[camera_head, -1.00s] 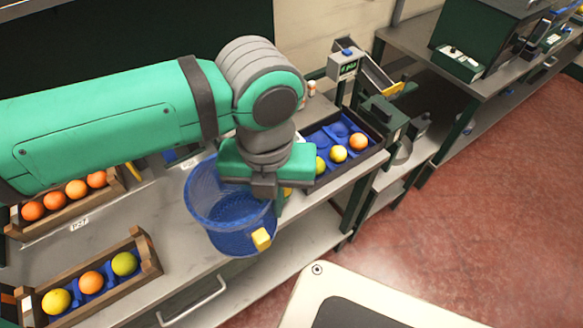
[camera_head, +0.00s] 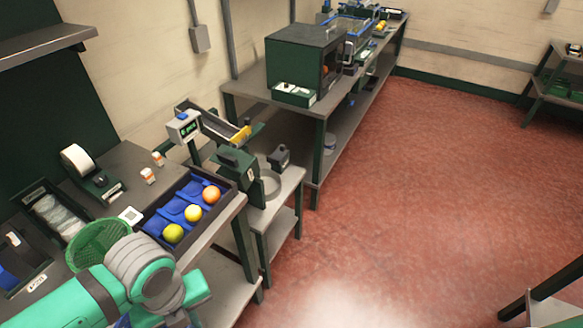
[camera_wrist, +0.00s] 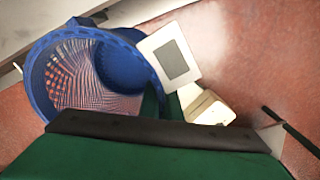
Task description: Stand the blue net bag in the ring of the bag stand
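The blue net bag (camera_wrist: 50,85) shows in the wrist view, its round rim towards the camera and its mesh inside visible. My gripper (camera_wrist: 166,103) is at the right side of the rim and appears shut on it; the fingertips are partly hidden by the gripper body. A grey ring (camera_head: 271,186), apparently that of the bag stand, is on the low table beside the dark green machine. It looks empty.
A tray (camera_head: 150,218) with blue pockets and several fruits lies left of the ring. A green net basket (camera_head: 92,243) is behind my arm. A tilted chute (camera_head: 215,128) with a display rises above the ring. The red floor (camera_head: 390,200) is clear on the right.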

